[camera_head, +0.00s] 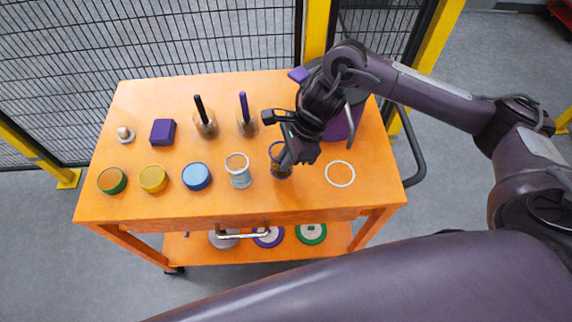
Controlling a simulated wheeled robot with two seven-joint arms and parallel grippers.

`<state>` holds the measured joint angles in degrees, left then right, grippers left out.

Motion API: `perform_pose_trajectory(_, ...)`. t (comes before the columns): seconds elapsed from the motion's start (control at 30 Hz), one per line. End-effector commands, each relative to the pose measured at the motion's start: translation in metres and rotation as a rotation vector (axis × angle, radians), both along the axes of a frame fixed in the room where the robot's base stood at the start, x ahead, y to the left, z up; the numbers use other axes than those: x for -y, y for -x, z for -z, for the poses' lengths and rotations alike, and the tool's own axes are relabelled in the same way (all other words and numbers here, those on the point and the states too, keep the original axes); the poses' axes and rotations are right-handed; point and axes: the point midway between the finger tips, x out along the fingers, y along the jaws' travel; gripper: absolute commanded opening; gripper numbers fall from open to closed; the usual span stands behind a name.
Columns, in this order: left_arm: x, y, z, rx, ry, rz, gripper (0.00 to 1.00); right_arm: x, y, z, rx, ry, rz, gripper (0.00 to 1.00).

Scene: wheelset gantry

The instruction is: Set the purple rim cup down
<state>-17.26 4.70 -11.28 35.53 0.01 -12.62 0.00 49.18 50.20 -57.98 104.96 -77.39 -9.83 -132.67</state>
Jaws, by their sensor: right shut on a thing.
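The purple rim cup (280,171) is at the front of the orange table (212,206), right of a white rim cup (239,172). My right gripper (283,158) reaches in from the right and is shut on it, covering part of its rim and side. The cup looks upright with dark contents; I cannot tell whether its base touches the table. A white ring (340,174) marks the bare tabletop to the right of the cup. My left gripper is not in view.
Green (112,181), yellow (153,179) and blue (196,176) round items line the front left. A purple pot (344,124) is at the back right. Mesh fencing (210,40) runs behind.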

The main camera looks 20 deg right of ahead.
Motion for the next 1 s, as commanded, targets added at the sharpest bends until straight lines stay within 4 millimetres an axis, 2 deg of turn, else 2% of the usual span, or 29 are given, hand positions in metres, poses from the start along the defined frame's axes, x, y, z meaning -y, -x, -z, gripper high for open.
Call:
perform_pose_trajectory(0.1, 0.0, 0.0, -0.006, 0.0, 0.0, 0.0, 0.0, 0.0, 0.002, 0.019, -0.006, 0.001, 0.002, 0.0)
perform_pose_trajectory(0.23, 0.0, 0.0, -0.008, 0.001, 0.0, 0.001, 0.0, 0.0, 0.001, 0.034, -0.004, 0.0, 0.0, 0.0)
perform_pose_trajectory(0.67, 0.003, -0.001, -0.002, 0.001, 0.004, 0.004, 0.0, 0.0, 0.001, 0.042, -0.001, 0.001, 0.0, 0.0)
perform_pose_trajectory(0.7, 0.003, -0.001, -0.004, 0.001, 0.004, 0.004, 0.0, 0.0, 0.001, 0.04, -0.001, 0.001, 0.001, 0.12)
perform_pose_trajectory(0.83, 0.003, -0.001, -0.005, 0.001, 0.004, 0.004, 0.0, 0.0, 0.001, 0.04, -0.001, 0.001, 0.001, 0.29)
perform_pose_trajectory(1.0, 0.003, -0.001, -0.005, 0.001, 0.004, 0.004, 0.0, 0.0, 0.001, 0.04, -0.001, 0.001, 0.001, 0.29)
